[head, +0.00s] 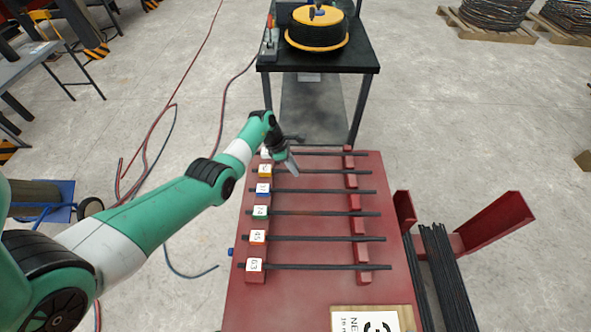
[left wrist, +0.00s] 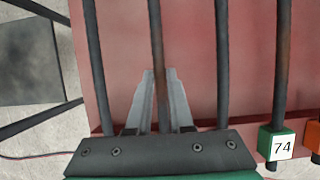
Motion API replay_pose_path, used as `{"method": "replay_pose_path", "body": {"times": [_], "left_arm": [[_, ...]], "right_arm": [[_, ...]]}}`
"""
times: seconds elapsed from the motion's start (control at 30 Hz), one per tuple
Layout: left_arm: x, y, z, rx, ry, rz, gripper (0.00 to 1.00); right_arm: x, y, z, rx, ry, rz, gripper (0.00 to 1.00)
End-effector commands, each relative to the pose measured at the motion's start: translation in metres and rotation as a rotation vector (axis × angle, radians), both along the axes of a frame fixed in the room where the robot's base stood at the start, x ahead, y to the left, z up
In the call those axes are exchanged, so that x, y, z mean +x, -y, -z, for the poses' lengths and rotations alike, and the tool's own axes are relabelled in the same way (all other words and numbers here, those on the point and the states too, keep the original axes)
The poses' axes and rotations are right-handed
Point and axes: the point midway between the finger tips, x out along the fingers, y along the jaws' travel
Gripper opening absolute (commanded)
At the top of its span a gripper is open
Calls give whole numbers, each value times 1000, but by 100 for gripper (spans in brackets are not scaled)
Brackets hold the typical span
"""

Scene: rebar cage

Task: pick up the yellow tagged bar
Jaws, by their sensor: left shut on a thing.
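The yellow tagged bar (head: 325,172) is the second from the far end of the red rack, with its yellow-orange tag (head: 265,170) at the left end. It lies across the rack's two supports. My left gripper (head: 292,168) is at this bar, just right of its tag. In the left wrist view, the fingers (left wrist: 160,80) are shut on the dark, slightly rusty bar (left wrist: 156,35), which runs between them; the gripper body hides its tag there. My right gripper is in neither view.
Neighbouring bars lie close on both sides, including the blue-tagged (head: 320,190) and green-tagged (head: 320,213) ones. A black table (head: 365,60) stands beyond the rack. Red brackets (head: 495,222) with more bars (head: 445,270) are at the right.

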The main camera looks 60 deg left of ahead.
Motion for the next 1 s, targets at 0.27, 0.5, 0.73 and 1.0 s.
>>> {"method": "replay_pose_path", "body": {"times": [0.27, 0.5, 0.73, 1.0], "left_arm": [[1, -1, -20, 1, 4, 0, 0], [-18, 7, -67, 2, 3, -1, 0], [-64, 23, -105, 0, 0, -3, 0], [-115, 42, -126, 0, 1, -2, 0]], "right_arm": [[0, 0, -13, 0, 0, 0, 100], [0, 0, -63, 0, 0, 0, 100], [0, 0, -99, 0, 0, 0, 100], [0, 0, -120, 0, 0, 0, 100]]}}
